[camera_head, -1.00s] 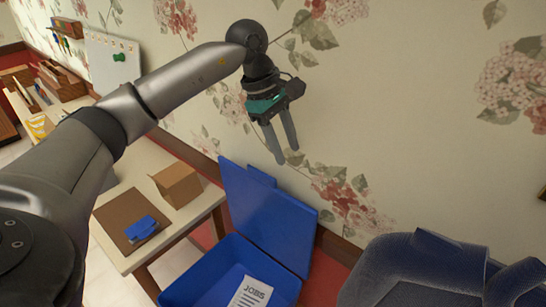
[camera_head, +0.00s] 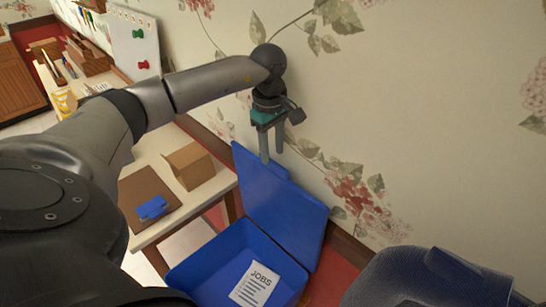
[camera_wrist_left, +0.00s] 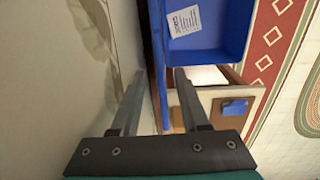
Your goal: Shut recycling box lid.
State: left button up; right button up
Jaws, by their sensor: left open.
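The blue recycling box (camera_head: 215,262) stands on the floor beside the wall, its lid (camera_head: 280,205) raised upright and leaning toward the wall. A white sheet marked JOBS (camera_head: 254,284) lies inside the box. My left gripper (camera_head: 271,160) is open and empty, fingers pointing down, near the top edge of the lid. In the left wrist view the open fingers (camera_wrist_left: 160,100) straddle the line of the lid's edge (camera_wrist_left: 158,60), with the box (camera_wrist_left: 225,40) beyond. I cannot tell whether a finger touches the lid. My right gripper is out of view.
A table (camera_head: 165,228) left of the box holds a cardboard box (camera_head: 190,167), a brown board (camera_head: 140,192) and a small blue item (camera_head: 153,208). A dark blue upholstered seat (camera_head: 425,280) is at lower right. The floral wall is close behind the lid.

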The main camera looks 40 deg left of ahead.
aim_at(273, 161)
pick_arm(q)
jog(key=shift+w+f, duration=0.15)
jog(key=shift+f, duration=1.4)
grip_shut()
dwell(0.3)
